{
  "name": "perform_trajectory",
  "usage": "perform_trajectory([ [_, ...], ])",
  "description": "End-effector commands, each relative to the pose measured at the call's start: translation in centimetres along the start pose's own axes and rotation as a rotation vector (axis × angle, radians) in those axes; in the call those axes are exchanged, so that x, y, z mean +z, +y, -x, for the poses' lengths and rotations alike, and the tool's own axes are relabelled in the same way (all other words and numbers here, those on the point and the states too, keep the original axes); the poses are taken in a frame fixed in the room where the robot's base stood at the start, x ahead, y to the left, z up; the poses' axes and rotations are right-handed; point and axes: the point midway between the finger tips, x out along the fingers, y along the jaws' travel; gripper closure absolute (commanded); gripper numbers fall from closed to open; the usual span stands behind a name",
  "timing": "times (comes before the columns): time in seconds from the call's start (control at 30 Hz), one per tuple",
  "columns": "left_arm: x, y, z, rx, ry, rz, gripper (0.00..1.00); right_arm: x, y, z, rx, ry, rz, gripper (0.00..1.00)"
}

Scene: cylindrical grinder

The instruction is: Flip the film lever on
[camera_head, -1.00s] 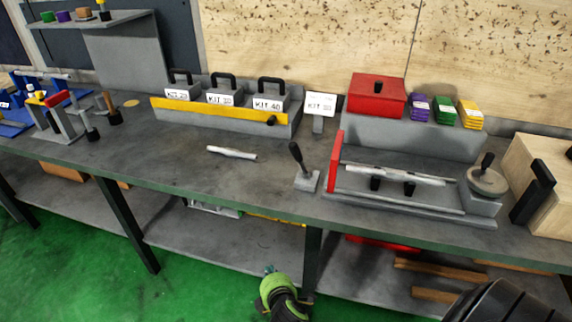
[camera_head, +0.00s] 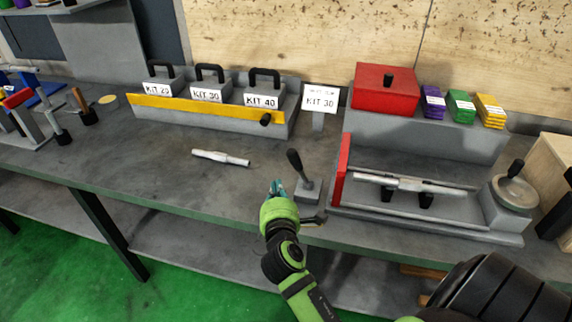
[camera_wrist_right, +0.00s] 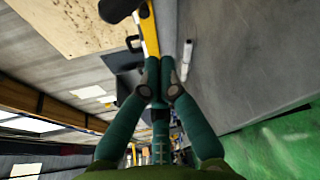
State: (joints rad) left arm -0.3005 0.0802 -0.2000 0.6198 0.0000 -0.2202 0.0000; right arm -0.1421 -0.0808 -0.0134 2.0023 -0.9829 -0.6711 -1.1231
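A black-handled lever (camera_head: 296,168) stands on a small grey base (camera_head: 308,191) near the bench's front edge, left of the grinder. Its handle tilts back and to the left. I take it to be the film lever. My right gripper (camera_head: 277,187) is just left of the lever base, apart from the handle in the head view. In the right wrist view its teal fingers (camera_wrist_right: 162,62) are together with nothing visible between them. A dark rounded end (camera_wrist_right: 118,8) at the top of that view may be the lever handle. My left gripper is out of view.
The grinder (camera_head: 440,215) with its red end plate (camera_head: 341,170), shaft (camera_head: 410,184) and handwheel (camera_head: 514,190) stands right of the lever. A loose shaft (camera_head: 221,157) lies to the left. Behind are a KIT 30 sign (camera_head: 320,98) and a yellow-barred kit rack (camera_head: 195,110).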

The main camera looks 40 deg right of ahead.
Motion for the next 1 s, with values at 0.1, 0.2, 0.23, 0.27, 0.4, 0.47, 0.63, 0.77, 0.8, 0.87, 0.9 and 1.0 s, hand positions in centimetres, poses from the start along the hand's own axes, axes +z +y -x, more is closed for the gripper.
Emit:
perform_trajectory([
  [0.1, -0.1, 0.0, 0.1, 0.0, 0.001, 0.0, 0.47, 0.0, 0.0, -0.2, 0.001, 0.0, 0.0, 1.0],
  [0.2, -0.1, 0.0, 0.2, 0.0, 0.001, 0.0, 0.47, 0.0, 0.1, -1.1, 0.002, -0.001, 0.002, 1.0],
  [0.23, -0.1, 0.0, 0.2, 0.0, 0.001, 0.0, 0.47, 0.0, 0.1, -1.5, 0.002, 0.0, 0.002, 1.0],
  [0.27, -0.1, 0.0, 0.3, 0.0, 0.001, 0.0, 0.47, 0.0, 0.1, -2.0, 0.002, 0.0, 0.003, 1.0],
  [0.4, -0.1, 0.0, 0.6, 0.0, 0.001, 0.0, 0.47, 0.0, 0.2, -4.7, 0.001, -0.001, 0.001, 1.0],
  [0.47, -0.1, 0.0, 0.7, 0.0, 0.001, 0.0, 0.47, 0.1, 0.2, -6.0, 0.002, -0.001, 0.001, 1.0],
  [0.63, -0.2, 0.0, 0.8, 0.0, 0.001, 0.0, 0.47, 0.0, 0.1, -9.0, 0.001, -0.001, 0.0, 1.0],
  [0.77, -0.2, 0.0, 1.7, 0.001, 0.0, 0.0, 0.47, 0.8, 0.3, -9.6, -0.001, 0.0, 0.001, 1.0],
  [0.8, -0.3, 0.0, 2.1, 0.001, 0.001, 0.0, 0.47, 1.2, 0.3, -9.1, -0.002, 0.001, 0.001, 1.0],
  [0.87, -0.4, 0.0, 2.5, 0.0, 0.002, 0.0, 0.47, 1.8, 0.2, -8.6, -0.002, 0.002, 0.0, 1.0],
  [0.9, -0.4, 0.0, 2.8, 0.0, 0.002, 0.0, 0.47, 2.1, 0.3, -8.4, -0.001, 0.001, 0.0, 1.0],
  [1.0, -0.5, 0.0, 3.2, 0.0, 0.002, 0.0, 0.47, 2.8, 0.1, -7.8, -0.001, 0.001, 0.0, 1.0],
])
